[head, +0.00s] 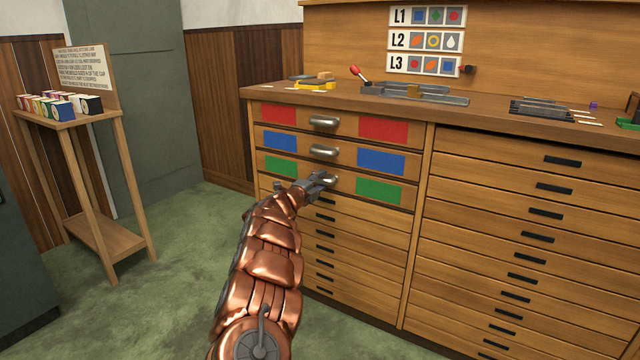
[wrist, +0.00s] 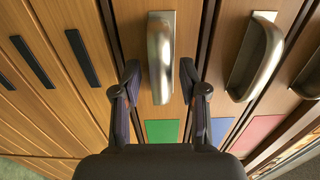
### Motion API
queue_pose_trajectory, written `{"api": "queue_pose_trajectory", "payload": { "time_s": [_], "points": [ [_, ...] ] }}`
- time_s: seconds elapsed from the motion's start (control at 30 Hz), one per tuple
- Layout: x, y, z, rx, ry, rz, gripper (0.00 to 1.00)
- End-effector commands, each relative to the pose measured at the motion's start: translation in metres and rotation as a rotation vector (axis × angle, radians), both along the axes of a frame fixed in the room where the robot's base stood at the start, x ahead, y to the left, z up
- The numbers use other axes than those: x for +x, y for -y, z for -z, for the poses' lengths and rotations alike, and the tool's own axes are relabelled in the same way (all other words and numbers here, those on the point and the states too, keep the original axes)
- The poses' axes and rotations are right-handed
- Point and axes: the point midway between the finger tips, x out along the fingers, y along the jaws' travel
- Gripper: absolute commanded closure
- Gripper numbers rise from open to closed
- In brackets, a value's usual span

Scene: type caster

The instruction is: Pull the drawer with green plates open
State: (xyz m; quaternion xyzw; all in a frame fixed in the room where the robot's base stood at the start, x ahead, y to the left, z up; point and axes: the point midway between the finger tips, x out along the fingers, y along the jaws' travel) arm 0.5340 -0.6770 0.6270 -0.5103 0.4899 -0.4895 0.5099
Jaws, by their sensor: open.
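The drawer with green plates (head: 378,190) is the third from the top in the left bank of the cabinet, and it looks closed. Its silver cup handle shows in the wrist view (wrist: 160,60), with one green plate (wrist: 161,131) below it there. My gripper (head: 325,182) is at this handle. In the wrist view its two fingers (wrist: 159,78) are apart, one on each side of the handle's lower end. I cannot tell whether they touch it. In the head view my gripper hides part of the handle.
The blue-plate drawer (head: 380,160) and red-plate drawer (head: 383,129) are above, with their own handles. Plain drawers with black pulls lie below and right. Tools and trays (head: 415,95) lie on the cabinet top. A wooden stand (head: 125,240) is at left; green floor between is clear.

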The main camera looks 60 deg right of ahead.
Motion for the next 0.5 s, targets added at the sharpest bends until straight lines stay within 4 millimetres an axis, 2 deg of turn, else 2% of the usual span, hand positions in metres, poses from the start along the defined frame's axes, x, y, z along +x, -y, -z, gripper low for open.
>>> {"api": "queue_pose_trajectory", "payload": {
  "time_s": [0.43, 0.5],
  "points": [
    [0.0013, 0.0047, 0.0001, 0.0, 0.0, -0.002, 0.57],
    [0.0012, 0.0047, 0.0001, 0.0, 0.0, -0.002, 0.64]
  ]
}}
